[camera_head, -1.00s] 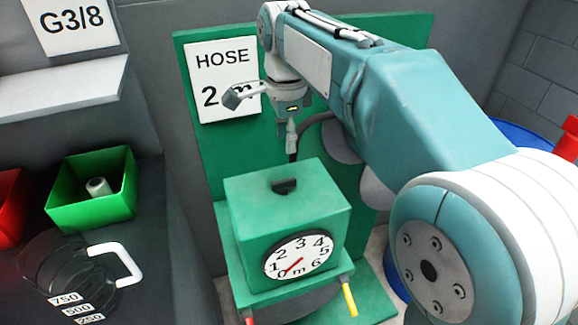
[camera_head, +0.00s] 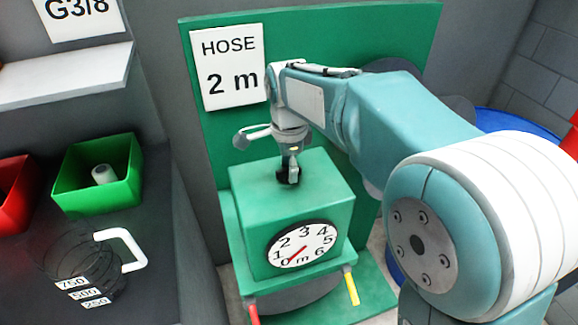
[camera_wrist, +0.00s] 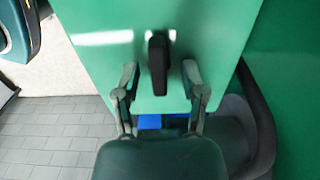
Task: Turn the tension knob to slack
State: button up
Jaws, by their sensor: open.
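The tension knob is a small black bar-shaped knob (camera_wrist: 158,62) on top of the green box (camera_head: 262,195). In the wrist view it points lengthwise up the picture, between the two fingers of my gripper (camera_wrist: 160,78). The fingers are open, with a gap on each side of the knob. In the head view my gripper (camera_head: 289,174) points down onto the box top and hides most of the knob. The box's front has a white dial (camera_head: 303,244) numbered 0 to 6 m, with a red needle near the low end.
A "HOSE 2 m" sign (camera_head: 228,68) hangs on the green back panel. Red (camera_head: 253,315) and yellow (camera_head: 352,289) handles stick out below the dial. A green bin (camera_head: 128,178) and a measuring jug (camera_head: 121,248) stand on the dark bench at left.

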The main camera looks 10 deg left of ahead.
jog(key=shift+a, duration=0.25)
jog(key=c, duration=0.3)
grip_shut()
